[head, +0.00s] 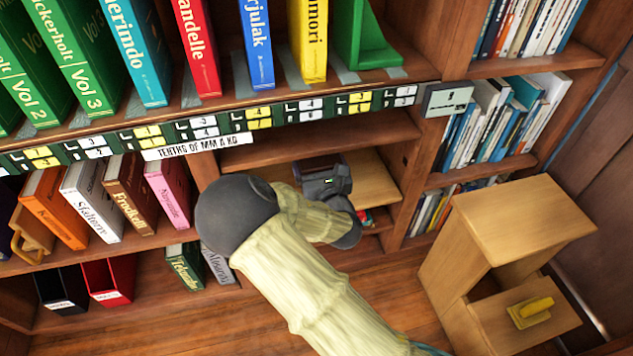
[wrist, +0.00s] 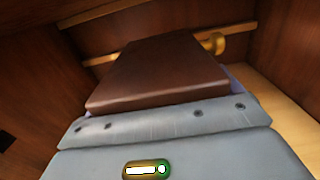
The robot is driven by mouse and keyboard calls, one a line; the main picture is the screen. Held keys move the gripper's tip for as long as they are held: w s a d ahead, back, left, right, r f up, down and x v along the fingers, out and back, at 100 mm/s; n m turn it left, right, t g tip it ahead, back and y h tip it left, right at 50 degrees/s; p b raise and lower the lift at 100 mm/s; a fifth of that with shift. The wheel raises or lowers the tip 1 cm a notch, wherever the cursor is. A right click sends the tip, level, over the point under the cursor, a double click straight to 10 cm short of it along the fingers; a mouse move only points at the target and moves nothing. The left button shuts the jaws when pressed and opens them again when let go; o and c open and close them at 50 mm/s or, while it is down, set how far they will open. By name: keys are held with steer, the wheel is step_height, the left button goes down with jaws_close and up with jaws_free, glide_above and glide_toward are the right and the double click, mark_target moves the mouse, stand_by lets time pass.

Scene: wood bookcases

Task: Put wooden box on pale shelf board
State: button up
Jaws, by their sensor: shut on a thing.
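The wooden box (wrist: 160,72) is dark brown with a flat top and a round brass knob at its far right, seen in the wrist view. My gripper (head: 325,180) is shut on it, inside an open bookcase compartment in the head view. The grey gripper parts cover the near side of the box in the wrist view. The pale shelf board (head: 374,186) lies in this compartment, under and to the right of my gripper. It also shows at the right of the wrist view (wrist: 278,112). Whether the box touches the board cannot be told.
Upright book-like binders (head: 90,205) fill the compartment to the left. A labelled shelf edge (head: 215,128) runs above. Books stand on shelves at the right. A wooden step stool (head: 500,235) with a yellow object stands on the floor at right. The board's right part is clear.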

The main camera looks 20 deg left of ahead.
steer(key=shift+f, duration=0.4)
steer(key=shift+w+f, duration=0.1)
steer(key=shift+f, duration=0.05)
step_height(320, 180, down, 5)
steer(key=b, duration=0.3)
steer(key=shift+a, duration=0.1)
steer(key=o, duration=1.2)
